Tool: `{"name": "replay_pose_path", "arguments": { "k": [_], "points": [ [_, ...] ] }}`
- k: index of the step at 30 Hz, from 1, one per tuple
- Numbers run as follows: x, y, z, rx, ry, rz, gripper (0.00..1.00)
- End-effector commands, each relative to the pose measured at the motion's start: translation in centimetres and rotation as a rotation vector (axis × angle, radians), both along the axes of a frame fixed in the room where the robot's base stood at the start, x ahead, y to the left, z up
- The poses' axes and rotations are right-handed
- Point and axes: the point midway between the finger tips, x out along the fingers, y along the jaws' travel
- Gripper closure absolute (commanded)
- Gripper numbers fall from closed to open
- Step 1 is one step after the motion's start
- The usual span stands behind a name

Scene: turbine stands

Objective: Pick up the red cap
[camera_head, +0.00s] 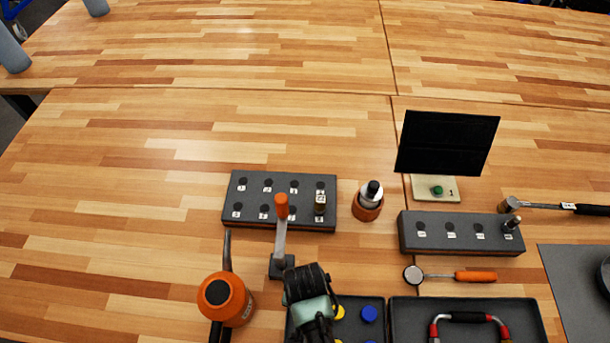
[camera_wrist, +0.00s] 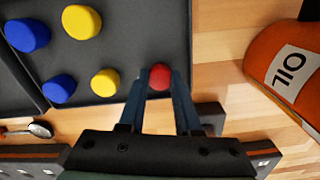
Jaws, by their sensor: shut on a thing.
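The red cap (camera_wrist: 159,78) shows in the wrist view between the fingertips of my gripper (camera_wrist: 158,84). My gripper is shut on it, at the edge of the dark tray (camera_wrist: 130,30). I cannot tell whether the cap is touching the tray or lifted. In the head view my gripper (camera_head: 312,318) is over the left side of the tray (camera_head: 378,302), and my wrist hides the red cap. Yellow caps (camera_wrist: 82,22) and blue caps (camera_wrist: 27,35) lie in the tray beside it.
An orange oil can (camera_head: 226,298) stands left of my gripper. A lever with an orange handle (camera_head: 281,208) stands just behind it. A numbered block (camera_head: 262,217) is beyond. A second dark tray (camera_head: 410,312) is to the right. The table's left part is clear.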

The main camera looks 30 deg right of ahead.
Motion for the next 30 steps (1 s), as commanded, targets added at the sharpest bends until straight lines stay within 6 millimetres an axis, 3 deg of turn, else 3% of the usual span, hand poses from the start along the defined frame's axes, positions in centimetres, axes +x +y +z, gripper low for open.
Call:
{"name": "replay_pose_path", "arguments": {
  "k": [11,24,30],
  "points": [
    [0.1,0.0,0.9,-0.001,-0.002,0.000,1.00],
    [0.1,0.0,8.3,-0.001,-0.005,-0.001,1.00],
    [0.1,0.0,9.9,0.000,-0.001,-0.001,1.00]
  ]
}}
